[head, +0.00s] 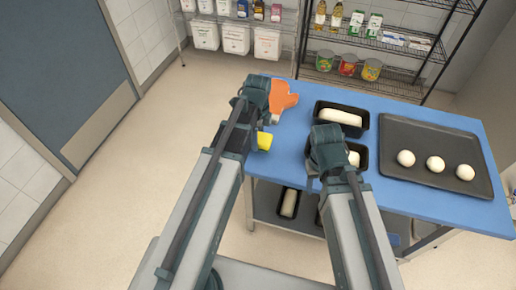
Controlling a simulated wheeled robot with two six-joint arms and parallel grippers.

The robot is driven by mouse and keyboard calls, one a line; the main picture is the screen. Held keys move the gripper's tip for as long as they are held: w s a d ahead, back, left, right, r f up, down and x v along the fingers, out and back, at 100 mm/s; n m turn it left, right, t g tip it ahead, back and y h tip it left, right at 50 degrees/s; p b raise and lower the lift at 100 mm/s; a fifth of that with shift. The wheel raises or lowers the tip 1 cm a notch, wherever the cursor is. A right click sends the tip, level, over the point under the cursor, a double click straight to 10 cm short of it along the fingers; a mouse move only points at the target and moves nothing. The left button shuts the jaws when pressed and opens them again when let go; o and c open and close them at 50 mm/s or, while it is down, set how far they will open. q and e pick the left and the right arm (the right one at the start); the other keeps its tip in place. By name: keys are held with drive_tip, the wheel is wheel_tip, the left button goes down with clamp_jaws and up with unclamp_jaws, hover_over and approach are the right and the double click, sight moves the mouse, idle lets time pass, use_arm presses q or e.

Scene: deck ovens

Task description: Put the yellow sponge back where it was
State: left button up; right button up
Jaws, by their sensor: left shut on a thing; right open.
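The yellow sponge (264,142) is at the left edge of the blue table (287,151), beside the dark jaws of my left gripper (254,141). My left gripper is shut on the sponge; its jaws are mostly hidden by my own arm. I cannot tell whether the sponge touches the tabletop. My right gripper (314,182) is open near the table's front edge, largely hidden by its wrist.
An orange item (284,98) is at the table's back left corner, partly behind my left wrist. Two black loaf pans (362,131) hold pale dough. A dark tray (398,127) with three dough balls is at right. Shelves (398,88) stand behind.

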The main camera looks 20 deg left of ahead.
use_arm(q)
drive_tip(key=shift+f+b, duration=1.95)
drive_tip(key=shift+r, duration=0.15)
drive_tip(key=shift+c, duration=0.6)
drive_tip(key=o, duration=1.2)
drive_tip(key=shift+r, duration=0.1)
wheel_tip(320, 180, up, 12)
drive_tip(key=p, duration=1.2)
drive_tip(key=s+d+n+y, duration=0.1)
drive_tip(key=s+d+n, duration=0.9)
drive_tip(key=s+n, duration=0.4)
drive_tip(key=shift+s+d+n, duration=0.15)
drive_tip(key=shift+d+n, duration=0.1)
drive_tip(key=shift+n, duration=0.05)
